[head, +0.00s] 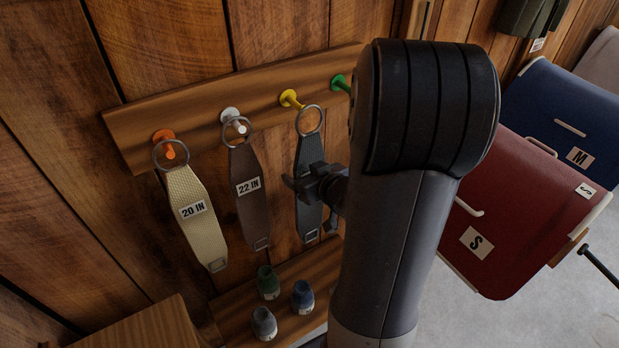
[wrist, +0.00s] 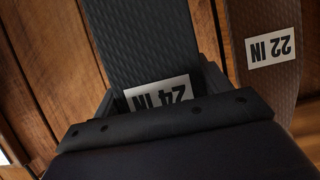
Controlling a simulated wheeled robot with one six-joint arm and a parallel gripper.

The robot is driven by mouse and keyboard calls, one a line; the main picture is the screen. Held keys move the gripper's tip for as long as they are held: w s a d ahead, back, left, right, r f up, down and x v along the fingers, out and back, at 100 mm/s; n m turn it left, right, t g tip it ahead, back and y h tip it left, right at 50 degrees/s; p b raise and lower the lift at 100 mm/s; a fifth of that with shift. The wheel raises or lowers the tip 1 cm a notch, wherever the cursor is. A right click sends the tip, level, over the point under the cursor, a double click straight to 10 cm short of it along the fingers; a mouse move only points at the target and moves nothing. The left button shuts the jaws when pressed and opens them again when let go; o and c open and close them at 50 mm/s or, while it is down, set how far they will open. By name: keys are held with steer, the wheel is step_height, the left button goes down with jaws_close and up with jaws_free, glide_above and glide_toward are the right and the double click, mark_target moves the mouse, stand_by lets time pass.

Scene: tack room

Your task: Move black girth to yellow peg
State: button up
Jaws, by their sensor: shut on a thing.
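The black girth (head: 309,155) hangs upright with its metal ring at the top. The ring's upper left edge meets the tip of the yellow peg (head: 290,98) in the head view; I cannot tell whether it is around the peg or in front of it. My gripper (head: 312,187) is shut on the black girth at its middle. In the wrist view the girth (wrist: 150,45) runs up between the fingers (wrist: 163,92), its "24 IN" label partly hidden by my gripper. The yellow peg is not in the wrist view.
A brown "22 IN" girth (head: 248,195) hangs from the white peg (head: 230,115), close left. A cream "20 IN" girth (head: 195,215) hangs from the orange peg (head: 163,137). The green peg (head: 339,83) shows no girth. Red (head: 520,210) and blue (head: 565,125) pads are at right.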

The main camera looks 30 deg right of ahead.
steer(key=shift+w+a+f+b, duration=0.1)
steer(key=shift+w+b, duration=0.35)
steer(key=shift+w, duration=1.85)
steer(key=shift+w+f+b, duration=0.3)
steer(key=shift+w+f, duration=0.15)
steer(key=shift+w, duration=0.1)
steer(key=o, duration=1.3)
steer(key=p, duration=0.2)
glide_toward(287, 160)
steer(key=v, duration=0.4)
steer(key=shift+s+r, duration=0.2)
steer(key=shift+r, duration=0.05)
